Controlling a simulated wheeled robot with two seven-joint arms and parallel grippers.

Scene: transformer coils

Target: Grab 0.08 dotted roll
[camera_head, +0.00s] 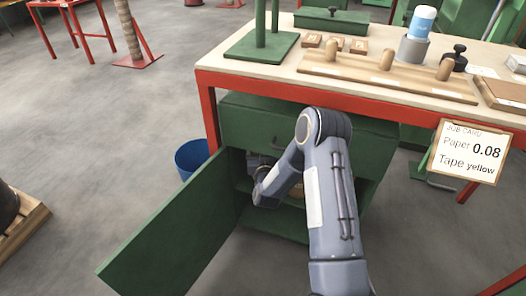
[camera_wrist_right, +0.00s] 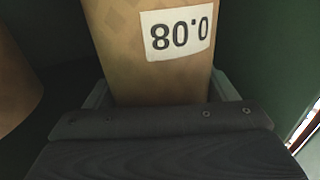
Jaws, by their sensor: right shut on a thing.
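The brown paper roll (camera_wrist_right: 125,30) with a white label (camera_wrist_right: 178,34) reading 0.08, upside down, fills the upper middle of the right wrist view. Its surface has faint darker patches; I cannot make out clear dots. My right gripper (camera_wrist_right: 160,92) is shut on this roll, one finger on each side of it. In the head view my right arm reaches into the open green cabinet (camera_head: 260,120) under the bench, and its gripper is mostly hidden there. A job card (camera_head: 467,153) reads Paper 0.08, Tape yellow. My left gripper is not in view.
Another brown roll (camera_wrist_right: 15,80) stands to the left in the wrist view. The green cabinet door (camera_head: 175,225) is swung open on the left. A blue bin (camera_head: 190,157) stands behind it. The bench top (camera_head: 270,78) above carries wooden blocks and a bottle.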

